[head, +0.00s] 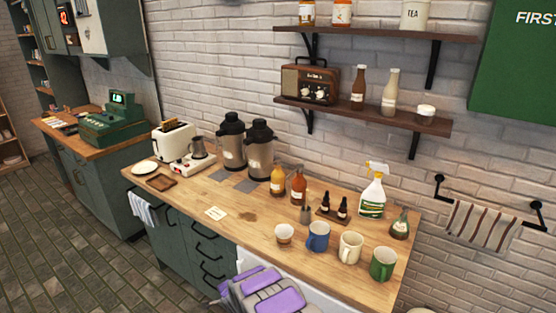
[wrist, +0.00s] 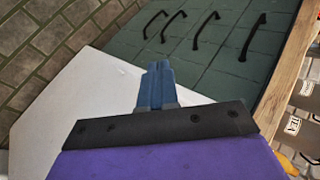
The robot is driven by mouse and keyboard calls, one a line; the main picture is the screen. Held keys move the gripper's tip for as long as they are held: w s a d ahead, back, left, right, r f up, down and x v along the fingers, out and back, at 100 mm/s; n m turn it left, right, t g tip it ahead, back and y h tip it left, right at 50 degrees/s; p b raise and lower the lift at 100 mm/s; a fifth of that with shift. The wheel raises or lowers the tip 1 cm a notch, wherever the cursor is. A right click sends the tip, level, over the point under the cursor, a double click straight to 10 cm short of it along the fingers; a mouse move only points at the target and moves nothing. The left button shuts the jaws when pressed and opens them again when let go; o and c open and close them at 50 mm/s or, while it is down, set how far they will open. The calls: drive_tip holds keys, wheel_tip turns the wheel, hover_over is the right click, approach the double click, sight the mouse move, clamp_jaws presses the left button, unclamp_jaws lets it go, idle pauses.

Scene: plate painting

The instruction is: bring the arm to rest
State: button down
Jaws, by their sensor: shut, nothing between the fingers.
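My gripper (wrist: 157,85) shows in the wrist view as two blue fingers pressed together, with nothing between them. It is in front of the white panel (wrist: 90,108) below the counter, and the green drawers lie beyond its tips. Purple and grey parts of my arm (head: 265,293) show at the bottom of the head view, in front of the counter. The fingers cannot be made out in the head view.
The wooden counter (head: 232,230) holds several mugs, bottles, two flasks and a toaster (head: 173,138). Green drawers (wrist: 215,40) with black handles stand under it. A towel rail (head: 485,222) is on the wall at right. The tiled floor (head: 75,245) at left is clear.

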drive_tip(key=w+d+r+n+h, duration=0.1)
drive_tip(key=w+d+r+h, duration=0.1)
drive_tip(key=d+r, duration=0.55)
drive_tip(key=s+d+r+n+g+h, duration=0.2)
drive_tip(key=s+d+r, duration=0.5)
drive_tip(key=d+r, duration=0.3)
drive_tip(key=s+d+r+n+g+h, duration=0.1)
drive_tip(key=s+d+r+h, duration=0.1)
drive_tip(key=s+d+r, duration=0.65)
drive_tip(key=s+d+r+n+g, duration=0.2)
drive_tip(key=s+d+r, duration=0.1)
drive_tip(key=s, duration=0.9)
drive_tip(key=s+d+r+n+g, duration=0.2)
drive_tip(key=s+d+r, duration=0.2)
drive_tip(key=s, duration=0.8)
drive_tip(key=s+d+r+n+g, duration=0.2)
drive_tip(key=s+d+r, duration=0.2)
drive_tip(key=s, duration=0.8)
drive_tip(key=shift+s+d+r+y, duration=0.15)
drive_tip(key=shift+s+r+y, duration=0.2)
drive_tip(key=shift+r, duration=0.25)
drive_tip(key=c, duration=1.9)
unclamp_jaws()
